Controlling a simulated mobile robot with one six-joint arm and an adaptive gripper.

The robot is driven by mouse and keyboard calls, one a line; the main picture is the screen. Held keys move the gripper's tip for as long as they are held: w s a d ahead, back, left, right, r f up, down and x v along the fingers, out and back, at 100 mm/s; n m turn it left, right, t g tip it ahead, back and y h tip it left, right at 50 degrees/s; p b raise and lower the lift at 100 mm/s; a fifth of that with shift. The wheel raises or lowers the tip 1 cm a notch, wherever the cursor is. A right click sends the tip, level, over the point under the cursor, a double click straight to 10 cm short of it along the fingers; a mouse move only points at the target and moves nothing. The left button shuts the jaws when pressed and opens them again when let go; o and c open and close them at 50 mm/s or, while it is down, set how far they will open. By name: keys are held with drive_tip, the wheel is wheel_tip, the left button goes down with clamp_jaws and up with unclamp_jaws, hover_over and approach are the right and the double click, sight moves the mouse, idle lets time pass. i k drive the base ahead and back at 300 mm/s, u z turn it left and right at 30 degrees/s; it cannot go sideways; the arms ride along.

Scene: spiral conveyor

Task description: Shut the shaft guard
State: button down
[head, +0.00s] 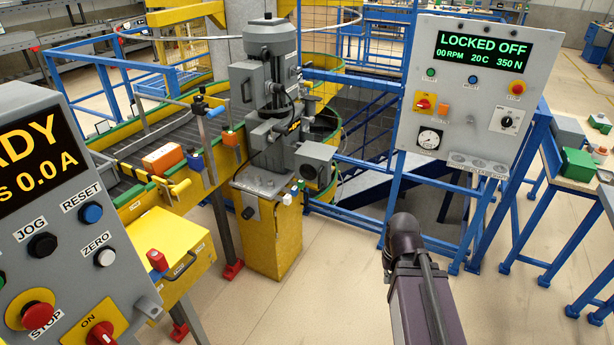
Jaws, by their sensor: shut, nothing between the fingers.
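No part is clearly marked as the shaft guard. A yellow box-like cover (172,236) with a dark curved handle (184,265) stands at the lower left, partly hidden by the near control panel. I cannot tell whether it is the guard, or whether it is open or shut. A grey motor and gearbox unit (272,62) stands on a yellow pedestal (275,240) in the middle. My arm rises from the bottom right of centre and ends in a dark rounded part. No gripper fingers show.
A grey panel (410,90) on a blue frame reads LOCKED OFF, 00 RPM. Another control panel (75,275) fills the near left. A roller conveyor (150,125) carries an orange box (163,158). Blue railings (350,166) stand behind the pedestal. The floor before it is clear.

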sight(313, 160)
drive_tip(key=u, duration=0.2)
drive_tip(key=i, duration=1)
drive_tip(key=u, duration=0.25)
